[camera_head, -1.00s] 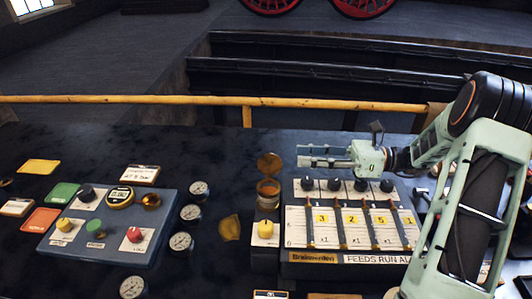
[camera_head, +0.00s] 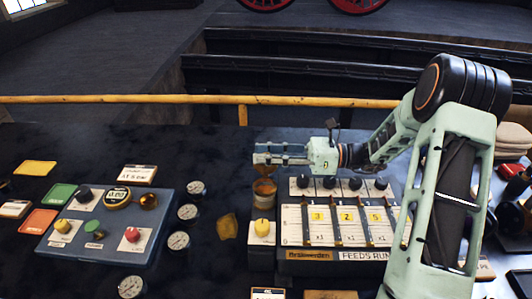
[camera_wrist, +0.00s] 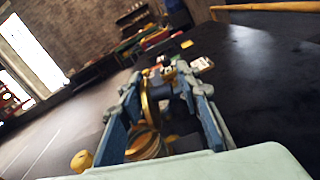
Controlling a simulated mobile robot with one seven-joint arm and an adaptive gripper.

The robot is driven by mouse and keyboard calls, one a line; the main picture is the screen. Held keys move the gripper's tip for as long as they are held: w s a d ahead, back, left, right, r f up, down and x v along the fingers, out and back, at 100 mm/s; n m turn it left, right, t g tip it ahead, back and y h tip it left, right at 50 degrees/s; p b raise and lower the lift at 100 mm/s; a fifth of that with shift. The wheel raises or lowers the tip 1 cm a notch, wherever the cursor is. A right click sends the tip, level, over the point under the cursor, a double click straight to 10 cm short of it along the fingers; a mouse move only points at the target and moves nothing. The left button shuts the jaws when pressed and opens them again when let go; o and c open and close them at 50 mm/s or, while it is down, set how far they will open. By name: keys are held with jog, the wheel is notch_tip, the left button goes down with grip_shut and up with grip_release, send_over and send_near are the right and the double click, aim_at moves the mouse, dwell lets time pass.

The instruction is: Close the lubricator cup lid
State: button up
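The lubricator cup (camera_head: 264,189) is a small amber-brown cup on the left end of the feed panel. Its round brass lid (camera_wrist: 147,106) stands raised, seen nearly edge-on in the wrist view. The cup's gold rim (camera_wrist: 146,146) shows there below the lid. My gripper (camera_head: 262,154) reaches in from the right, level, just above the cup, and hides most of the lid in the head view. In the wrist view my gripper (camera_wrist: 157,88) has its fingers apart, with the lid between them, nearer the left finger. Whether a finger touches the lid cannot be told.
The feed panel (camera_head: 340,225) with black knobs and sliders lies under my wrist. A yellow knob (camera_head: 262,227) sits in front of the cup. A blue-grey control box (camera_head: 110,235) and several gauges stand left. A yellow rail (camera_head: 150,100) runs behind the bench.

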aim_at(265, 169)
grip_shut()
jog(key=shift+r+n, duration=0.15)
jog(key=shift+n, duration=0.15)
dwell(0.5)
jog(key=n+b, duration=0.1)
jog(key=s+n+b, duration=0.1)
jog(key=n, duration=0.1)
jog(key=shift+s+r, duration=0.15)
jog(key=shift+s, duration=0.15)
jog(key=shift+s+n+b, duration=0.55)
jog(key=shift+n+b, duration=0.05)
jog(key=shift+n, duration=0.45)
jog(key=shift+s+n+b, duration=0.5)
jog(key=shift+n+b, duration=0.05)
jog(key=shift+n, duration=0.55)
jog(key=shift+s+n+b, duration=0.55)
jog(key=shift+n+b, duration=0.05)
jog(key=shift+n, duration=0.45)
jog(key=shift+s+f+n+b, duration=0.25)
jog(key=shift+s+n+b, duration=0.15)
jog(key=shift+n+b, duration=0.4)
jog(key=shift+s+a+f+n+b, duration=0.1)
jog(key=shift+s+f+n+b, duration=0.25)
jog(key=shift+n+b, duration=0.6)
jog(key=shift+s+f+n+b, duration=0.25)
jog(key=shift+s+n+b, duration=0.35)
jog(key=shift+n, duration=0.55)
jog(key=shift+w, duration=0.15)
